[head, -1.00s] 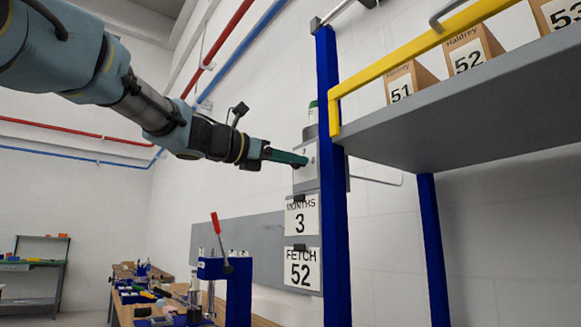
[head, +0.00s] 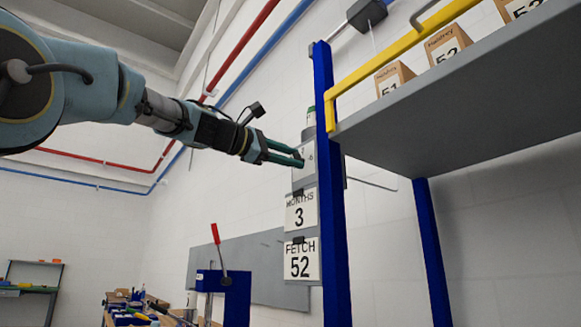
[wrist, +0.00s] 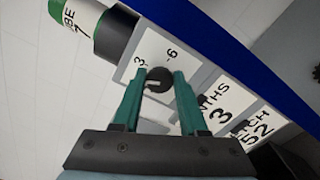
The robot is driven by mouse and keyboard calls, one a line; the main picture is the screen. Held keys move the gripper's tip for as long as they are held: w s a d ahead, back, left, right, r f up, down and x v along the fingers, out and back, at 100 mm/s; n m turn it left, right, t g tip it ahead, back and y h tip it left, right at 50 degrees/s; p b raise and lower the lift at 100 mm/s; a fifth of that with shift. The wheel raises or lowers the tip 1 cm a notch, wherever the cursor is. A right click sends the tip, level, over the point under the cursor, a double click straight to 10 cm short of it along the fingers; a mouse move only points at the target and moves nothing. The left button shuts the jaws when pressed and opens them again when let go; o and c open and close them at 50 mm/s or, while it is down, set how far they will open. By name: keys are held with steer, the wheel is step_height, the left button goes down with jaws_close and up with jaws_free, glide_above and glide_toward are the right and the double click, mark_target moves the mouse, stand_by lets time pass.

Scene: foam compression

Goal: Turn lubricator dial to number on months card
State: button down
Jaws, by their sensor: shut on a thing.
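The lubricator dial (wrist: 158,79) is a round black knob with a light mark, on a pale plate (wrist: 190,62) printed with 3 and 6. In the wrist view the light mark lies toward the knob's lower left. My gripper (wrist: 159,76) is shut on the dial, one green finger on each side. In the head view my gripper (head: 301,158) reaches the plate from the left and its fingertips hide the dial. The lubricator's green and white body (wrist: 82,14) stands beyond the plate. The months card (head: 300,211) below reads 3; it also shows in the wrist view (wrist: 216,107).
A fetch card (head: 301,262) reading 52 hangs below the months card. A blue post (head: 330,200) stands just right of the plate. A grey shelf (head: 440,110) with a yellow rail (head: 390,62) and numbered boxes is at upper right. A workbench with a red-handled press (head: 220,265) is below.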

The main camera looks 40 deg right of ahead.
steer(key=m+b, duration=0.2)
steer(key=m, duration=0.3)
steer(key=shift+f+b, duration=0.15)
steer(key=shift+b, duration=0.2)
stand_by(0.4)
steer(key=shift+c, duration=2.4)
jaws_free()
steer(key=a+b, duration=0.3)
steer(key=a, duration=0.8)
steer(key=shift+w, duration=0.25)
steer(key=shift+d, duration=0.1)
